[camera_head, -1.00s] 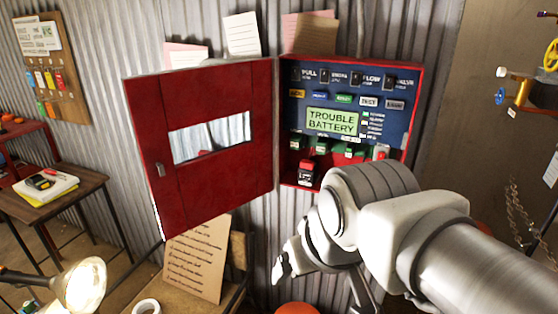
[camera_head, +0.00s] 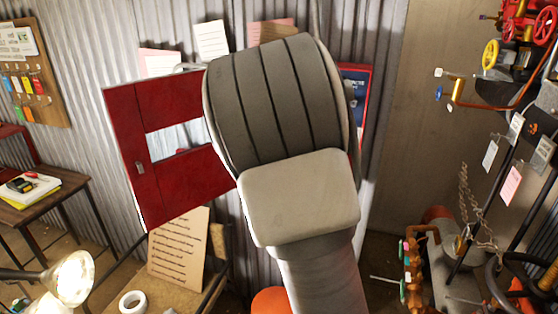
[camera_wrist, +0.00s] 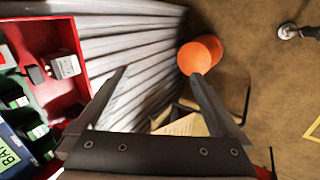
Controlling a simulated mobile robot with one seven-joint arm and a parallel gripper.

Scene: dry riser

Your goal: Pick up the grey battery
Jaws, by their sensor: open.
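In the wrist view my gripper (camera_wrist: 158,73) is open, with nothing between its fingers. It points down past the corrugated wall, to the right of the red panel box (camera_wrist: 72,70). A small pale grey block (camera_wrist: 65,66) with a dark part beside it sits inside that box at upper left; I cannot tell whether it is the grey battery. In the head view my arm covers nearly all of the box, leaving a strip of its right edge (camera_head: 368,80). My gripper is hidden there, and no grey battery can be made out.
The box's red door (camera_head: 182,185) stands open on the left. An orange cylinder (camera_wrist: 200,55) stands on the floor below. A lit lamp (camera_head: 75,277) and a tape roll (camera_head: 132,302) are at lower left. Red valves and pipes (camera_head: 520,30) crowd the right.

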